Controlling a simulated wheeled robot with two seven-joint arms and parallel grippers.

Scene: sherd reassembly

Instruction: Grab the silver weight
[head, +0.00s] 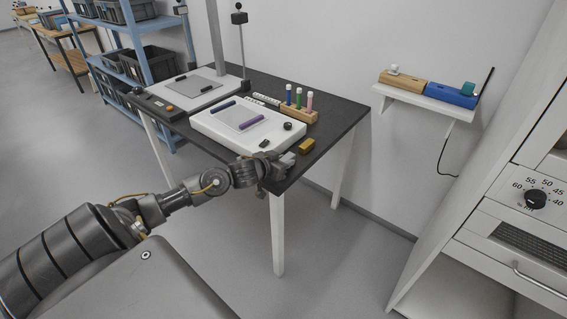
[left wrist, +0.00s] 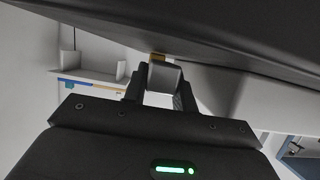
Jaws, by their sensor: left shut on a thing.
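The silver weight (left wrist: 164,77) is a small grey block between the fingers of my left gripper (left wrist: 160,92) in the left wrist view. The gripper is shut on it. In the head view my left gripper (head: 279,164) is at the near right corner of the dark table (head: 345,104). The weight (head: 286,159) is hard to tell from the grey fingers there. I cannot tell whether it touches the table top. My right gripper is in neither view.
A brass-coloured block (head: 306,146) lies just beyond the gripper. A white light-box-like panel (head: 222,137) with purple and dark pieces is close by on the left. A wooden holder (head: 298,113) with coloured pens stands behind. A wall shelf (head: 425,101) is at right.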

